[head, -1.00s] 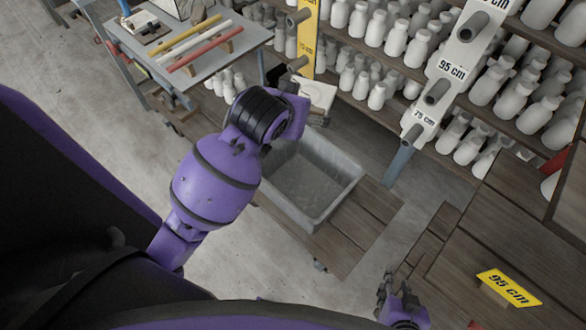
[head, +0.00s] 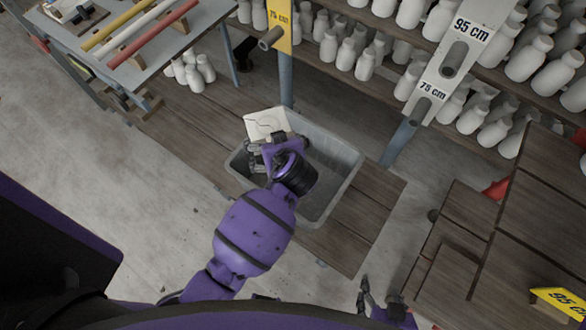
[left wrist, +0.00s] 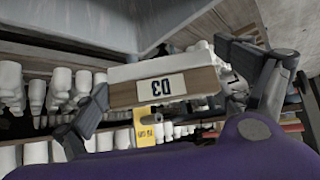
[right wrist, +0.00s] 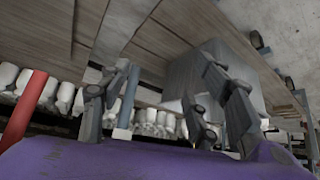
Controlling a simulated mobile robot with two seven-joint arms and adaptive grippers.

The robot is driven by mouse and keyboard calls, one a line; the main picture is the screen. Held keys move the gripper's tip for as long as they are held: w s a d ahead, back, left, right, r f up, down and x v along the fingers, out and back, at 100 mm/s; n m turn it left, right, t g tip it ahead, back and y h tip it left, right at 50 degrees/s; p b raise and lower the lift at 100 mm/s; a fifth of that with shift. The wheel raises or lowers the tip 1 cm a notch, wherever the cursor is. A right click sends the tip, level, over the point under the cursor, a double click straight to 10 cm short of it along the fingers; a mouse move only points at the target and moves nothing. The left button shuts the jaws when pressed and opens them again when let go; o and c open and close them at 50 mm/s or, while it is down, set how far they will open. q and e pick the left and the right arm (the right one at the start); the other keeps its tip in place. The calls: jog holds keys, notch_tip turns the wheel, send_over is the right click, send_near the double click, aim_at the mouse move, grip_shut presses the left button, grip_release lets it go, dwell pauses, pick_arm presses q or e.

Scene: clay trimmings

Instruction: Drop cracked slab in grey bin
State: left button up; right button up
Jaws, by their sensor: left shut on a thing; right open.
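The cracked slab (head: 266,123) is a pale, flat piece with a thin dark line across its top. My left gripper (head: 264,152) is shut on it and holds it above the far left corner of the grey bin (head: 345,185). The bin's floor is partly hidden by my left arm. In the left wrist view the held slab (left wrist: 165,72) shows edge-on between the fingers, with a tag marked with characters below it, and the bin (left wrist: 95,22) is at the top. My right gripper (head: 372,297) is open and empty, low in the head view; its fingers (right wrist: 165,100) stand apart.
The bin stands on a low wooden platform (head: 365,225). Shelves of white bottles (head: 345,50) and a post marked 75 cm (head: 280,30) are behind it. A table with coloured rods (head: 140,30) is at upper left. Wooden boxes (head: 480,240) are at right.

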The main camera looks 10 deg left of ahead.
pick_arm(q)
jog(key=d+f+b, duration=0.3)
jog(key=f+b, duration=0.1)
jog(key=f, duration=0.3)
jog(key=d+f+n+y+b, duration=0.1)
jog(key=d+f+b, duration=0.2)
jog(key=f+b, duration=0.2)
notch_tip(320, 180, down, 4)
jog(key=shift+w+d+r+n+g, duration=0.2)
jog(key=shift+d+n+g, duration=0.1)
jog(key=shift+g, duration=0.1)
jog(key=o, duration=1.2)
jog(key=shift+s, duration=0.1)
jog(key=v, duration=0.7)
jog(key=shift+s+r, duration=0.1)
jog(key=shift+r, duration=0.1)
